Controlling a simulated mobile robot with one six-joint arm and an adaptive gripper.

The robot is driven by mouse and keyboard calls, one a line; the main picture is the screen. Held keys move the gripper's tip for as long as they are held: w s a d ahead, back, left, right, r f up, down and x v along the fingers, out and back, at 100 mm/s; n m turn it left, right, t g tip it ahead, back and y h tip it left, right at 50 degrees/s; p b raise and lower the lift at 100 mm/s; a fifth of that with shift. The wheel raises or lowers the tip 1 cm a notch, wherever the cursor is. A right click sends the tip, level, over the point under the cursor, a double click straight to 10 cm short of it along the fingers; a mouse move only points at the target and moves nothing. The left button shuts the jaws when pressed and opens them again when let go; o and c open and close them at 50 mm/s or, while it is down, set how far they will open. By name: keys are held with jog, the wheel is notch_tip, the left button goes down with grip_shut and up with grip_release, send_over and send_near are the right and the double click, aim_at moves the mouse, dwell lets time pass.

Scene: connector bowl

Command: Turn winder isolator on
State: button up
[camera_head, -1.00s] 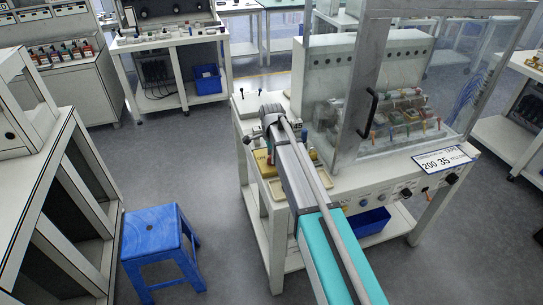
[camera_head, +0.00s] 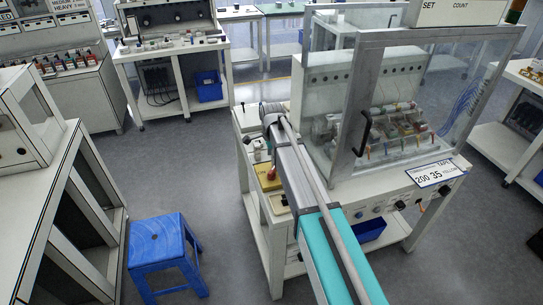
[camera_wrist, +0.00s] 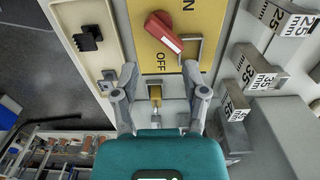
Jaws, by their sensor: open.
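The winder isolator is a red rotary handle (camera_wrist: 163,30) on a yellow plate (camera_wrist: 154,57) in the wrist view. The handle lies diagonally, its white-marked end to the lower right. OFF is printed below it and a partly cut-off ON at the upper right. The yellow plate also shows beside my arm in the head view (camera_head: 269,183). My gripper (camera_wrist: 160,76) is open and empty, its two fingertips apart near the plate's lower edge, below the handle in the picture. No contact with the handle shows.
Metal blocks marked in mm (camera_wrist: 254,73) stand close on the right in the wrist view. A black fitting (camera_wrist: 88,38) is on the left panel. A clear-walled machine guard with a black handle (camera_head: 362,132) stands right of my arm. A blue stool (camera_head: 158,243) is on the floor.

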jog(key=shift+r+p, duration=2.75)
jog(key=shift+r, duration=0.3)
jog(key=s+d+f+n+b, duration=0.1)
jog(key=s+d+n, duration=0.5)
jog(key=s, duration=0.5)
jog(key=s+d+f+n+b, duration=0.2)
jog(key=s+d+n, duration=0.4)
jog(key=s+d, duration=0.4)
jog(key=shift+s+d+f+n+b, duration=0.3)
jog(key=shift+s+d+n, duration=0.1)
jog(key=shift+s, duration=0.4)
jog(key=shift+w+a, duration=0.1)
notch_tip(320, 180, up, 3)
jog(key=m+p, duration=0.3)
jog(key=m, duration=0.1)
send_over(271, 171)
jog(key=shift+w, duration=0.1)
jog(key=shift+f, duration=0.15)
notch_tip(271, 171, down, 13)
jog(key=b, duration=1.3)
jog(key=shift+f+b, duration=0.2)
jog(key=shift+b, duration=0.2)
